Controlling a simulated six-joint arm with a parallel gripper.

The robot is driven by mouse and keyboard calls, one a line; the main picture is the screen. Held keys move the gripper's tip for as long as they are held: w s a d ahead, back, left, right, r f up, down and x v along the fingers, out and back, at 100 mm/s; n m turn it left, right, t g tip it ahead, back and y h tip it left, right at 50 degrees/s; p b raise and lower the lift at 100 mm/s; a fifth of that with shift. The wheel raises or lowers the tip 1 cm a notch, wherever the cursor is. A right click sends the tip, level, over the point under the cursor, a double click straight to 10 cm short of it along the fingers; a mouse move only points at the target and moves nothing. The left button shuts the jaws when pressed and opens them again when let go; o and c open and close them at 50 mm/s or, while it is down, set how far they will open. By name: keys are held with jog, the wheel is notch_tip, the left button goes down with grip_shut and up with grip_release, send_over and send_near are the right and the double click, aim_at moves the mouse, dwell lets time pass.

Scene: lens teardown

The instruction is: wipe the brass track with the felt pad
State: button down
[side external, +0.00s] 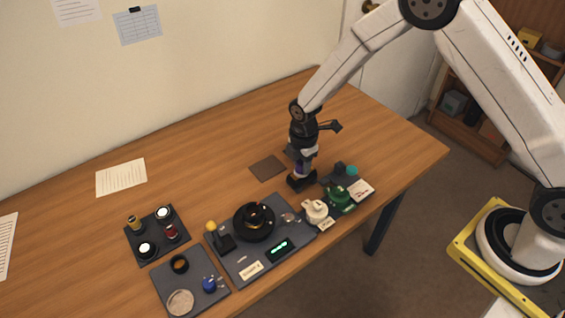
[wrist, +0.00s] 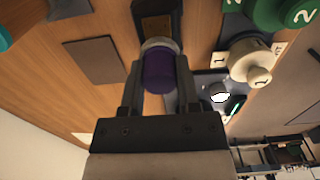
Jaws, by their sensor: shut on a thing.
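My gripper (side external: 302,160) is shut on a purple cylinder (wrist: 158,73) with a pale rim. In the side view it is upright, close above or on a small black block (side external: 301,183); contact cannot be told. The wrist view also shows my gripper (wrist: 160,82) with one finger on each side of the cylinder. Whether the cylinder carries the felt pad cannot be told. A round black housing (side external: 252,230) with a brass-coloured glint inside sits on the grey work plate (side external: 222,262), left of my gripper. The brass track itself is not clearly seen.
A cream knob marked 1 (wrist: 252,66) and a green knob (side external: 340,195) stand right beside my gripper. A brown flat pad (side external: 267,168) lies left. Trays with small parts (side external: 158,285) and a speckled pale disc (side external: 180,302) are front left. The table's back is mostly clear.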

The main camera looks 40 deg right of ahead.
jog(key=a, duration=0.3)
jog(key=shift+a, duration=0.15)
jog(key=shift+d, duration=3.7)
notch_tip(320, 180, up, 8)
jog(key=shift+s+r, duration=0.1)
